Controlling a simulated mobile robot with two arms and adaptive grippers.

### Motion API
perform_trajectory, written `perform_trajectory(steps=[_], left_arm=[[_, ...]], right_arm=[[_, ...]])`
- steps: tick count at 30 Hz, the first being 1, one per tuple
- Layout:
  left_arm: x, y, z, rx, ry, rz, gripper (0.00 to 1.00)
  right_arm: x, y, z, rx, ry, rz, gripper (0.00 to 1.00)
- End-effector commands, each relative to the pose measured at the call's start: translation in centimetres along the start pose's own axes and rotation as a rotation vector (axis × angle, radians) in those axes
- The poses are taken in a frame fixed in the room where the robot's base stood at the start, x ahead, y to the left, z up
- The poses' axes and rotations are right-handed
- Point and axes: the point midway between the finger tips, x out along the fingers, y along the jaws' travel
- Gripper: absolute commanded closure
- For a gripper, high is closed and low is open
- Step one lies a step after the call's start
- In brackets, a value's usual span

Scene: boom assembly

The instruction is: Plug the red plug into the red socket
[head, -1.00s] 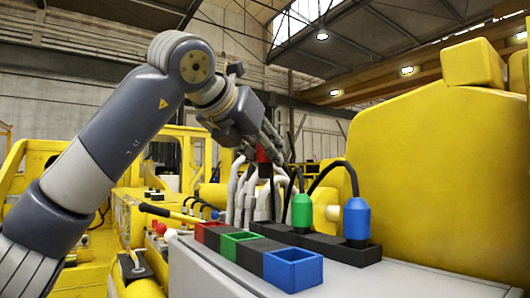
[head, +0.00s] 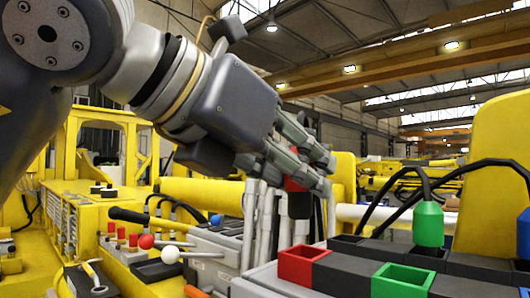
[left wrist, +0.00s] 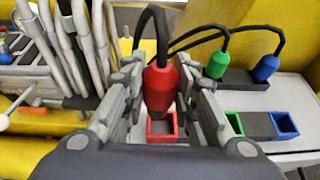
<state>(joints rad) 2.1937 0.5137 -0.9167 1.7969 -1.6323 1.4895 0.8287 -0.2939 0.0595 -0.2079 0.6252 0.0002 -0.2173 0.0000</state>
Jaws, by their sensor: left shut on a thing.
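My left gripper (head: 322,174) is shut on the red plug (head: 294,186), its fingers on either side of the plug. In the left wrist view the red plug (left wrist: 159,88) hangs between the fingers with its black cable looping up. The red socket (head: 304,264) is an open square box at the left end of the socket row. In the head view the plug is above it and apart. In the left wrist view the red socket (left wrist: 162,128) shows just below the plug's tip, partly covered by it. My right gripper is out of view.
The green socket (left wrist: 234,123) and blue socket (left wrist: 284,124) continue the row and look empty. The green plug (head: 428,224) and blue plug (head: 523,234) stand in a dark holder behind. Grey hoses (head: 263,222) and levers with red, blue and white knobs are nearby.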

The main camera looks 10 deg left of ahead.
Motion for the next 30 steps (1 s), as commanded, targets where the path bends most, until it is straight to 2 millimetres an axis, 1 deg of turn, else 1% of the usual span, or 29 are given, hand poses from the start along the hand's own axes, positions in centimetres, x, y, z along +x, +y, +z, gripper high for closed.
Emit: perform_trajectory(steps=[1, 6, 12, 15, 20, 30], left_arm=[[-0.1, -0.4, -0.2, 0.005, 0.001, -0.007, 0.98], [-0.1, -0.7, -0.6, 0.007, 0.004, -0.014, 0.98], [0.3, -0.7, -1.4, 0.006, 0.004, -0.013, 0.98], [0.5, -0.6, -2.0, 0.005, 0.004, -0.013, 0.98], [1.0, -0.6, -3.1, 0.005, 0.004, -0.013, 0.98], [1.8, -0.7, -5.0, 0.006, 0.003, -0.012, 0.98]], right_arm=[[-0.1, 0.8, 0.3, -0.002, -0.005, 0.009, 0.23], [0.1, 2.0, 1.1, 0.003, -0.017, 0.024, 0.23], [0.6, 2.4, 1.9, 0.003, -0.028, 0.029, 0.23], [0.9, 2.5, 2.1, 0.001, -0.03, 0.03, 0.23], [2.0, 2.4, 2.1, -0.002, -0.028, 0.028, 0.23], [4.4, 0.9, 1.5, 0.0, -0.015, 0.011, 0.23]])
